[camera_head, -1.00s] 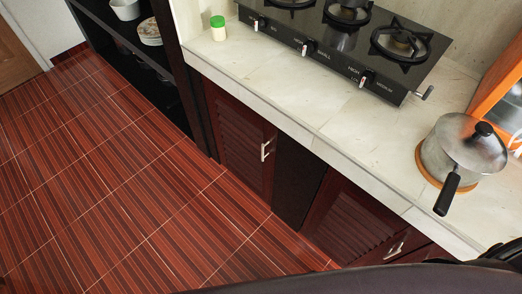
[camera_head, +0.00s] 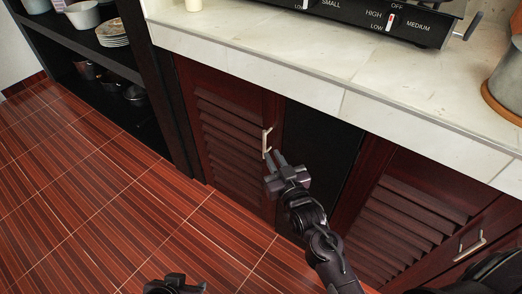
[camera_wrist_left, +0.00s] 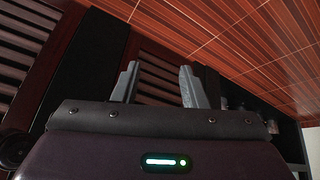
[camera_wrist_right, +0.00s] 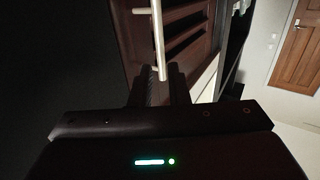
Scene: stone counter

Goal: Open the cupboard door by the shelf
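The cupboard door by the shelf (camera_head: 232,130) is dark red-brown with slats, and it looks shut. Its metal handle (camera_head: 267,143) is upright near the right edge. My right gripper (camera_head: 273,162) is at the handle's lower end. In the right wrist view the handle (camera_wrist_right: 158,40) reaches down to the gap between the fingers of my right gripper (camera_wrist_right: 157,85), which are apart. I cannot tell whether they touch it. My left gripper (camera_head: 175,284) is low over the floor, partly cut off. In the left wrist view its fingers (camera_wrist_left: 158,85) are apart and empty.
The dark shelf (camera_head: 165,95) with dishes and pots stands left of the door. A second slatted door (camera_head: 410,215) with a handle (camera_head: 470,245) is at right, past a black panel (camera_head: 315,150). The stone counter (camera_head: 260,45) overhangs above. Floor at left is clear.

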